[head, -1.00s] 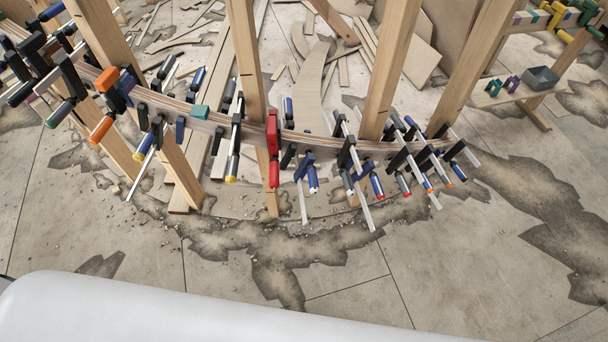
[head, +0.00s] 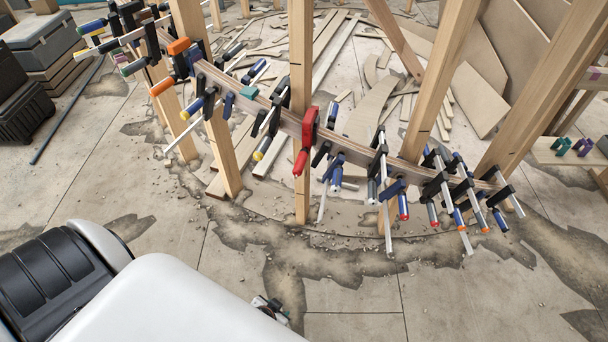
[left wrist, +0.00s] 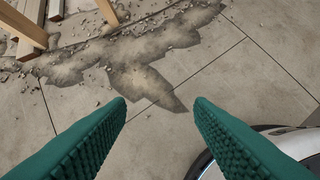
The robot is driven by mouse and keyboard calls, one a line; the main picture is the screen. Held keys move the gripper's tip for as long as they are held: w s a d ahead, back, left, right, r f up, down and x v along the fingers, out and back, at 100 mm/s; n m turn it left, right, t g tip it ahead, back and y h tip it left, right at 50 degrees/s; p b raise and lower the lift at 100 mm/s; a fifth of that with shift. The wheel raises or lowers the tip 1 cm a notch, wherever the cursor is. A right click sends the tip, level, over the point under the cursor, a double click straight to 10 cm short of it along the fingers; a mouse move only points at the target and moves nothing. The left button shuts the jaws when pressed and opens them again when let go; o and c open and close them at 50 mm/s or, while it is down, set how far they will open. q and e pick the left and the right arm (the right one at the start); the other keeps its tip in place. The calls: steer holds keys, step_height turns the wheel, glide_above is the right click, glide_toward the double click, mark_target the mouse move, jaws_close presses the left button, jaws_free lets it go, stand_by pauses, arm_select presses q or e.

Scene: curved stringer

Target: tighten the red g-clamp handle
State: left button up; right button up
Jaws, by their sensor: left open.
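The red g-clamp (head: 309,128) sits on the curved wooden stringer (head: 262,104) near the middle of the head view, beside a wooden post. Its red handle (head: 301,162) hangs below the stringer, on the near side. My left gripper (left wrist: 160,105) shows in the left wrist view with two green ribbed fingers spread wide and nothing between them. It points at the bare floor, away from the clamp. In the head view its fingers cannot be made out. My right gripper is not in view.
Several bar clamps with blue, orange and yellow handles line the stringer on both sides of the red one, such as the orange-handled clamp (head: 163,87). Wooden posts (head: 300,60) stand along it. Grey cases (head: 40,45) stand at the left.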

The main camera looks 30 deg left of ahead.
arm_select(q)
steer(key=w+a+r+n+t+y+b, duration=0.1)
steer(key=w+r+t+b, duration=0.15)
steer(key=w, duration=0.35)
steer(key=w+a+r+t+b, duration=0.1)
steer(key=w+a+r+b, duration=0.15)
steer(key=w, duration=0.25)
steer(key=n+t+y+b, duration=0.4)
steer(key=t+b, duration=0.4)
steer(key=b, duration=0.3)
glide_toward(300, 164)
steer(key=x, duration=0.3)
steer(key=f+x, duration=0.1)
steer(key=x, duration=0.6)
steer(key=shift+w+a+f+b, duration=0.2)
steer(key=shift+a+f+b, duration=0.05)
steer(key=shift+f+b, duration=0.15)
steer(key=shift+w+a, duration=0.15)
steer(key=shift+w, duration=0.3)
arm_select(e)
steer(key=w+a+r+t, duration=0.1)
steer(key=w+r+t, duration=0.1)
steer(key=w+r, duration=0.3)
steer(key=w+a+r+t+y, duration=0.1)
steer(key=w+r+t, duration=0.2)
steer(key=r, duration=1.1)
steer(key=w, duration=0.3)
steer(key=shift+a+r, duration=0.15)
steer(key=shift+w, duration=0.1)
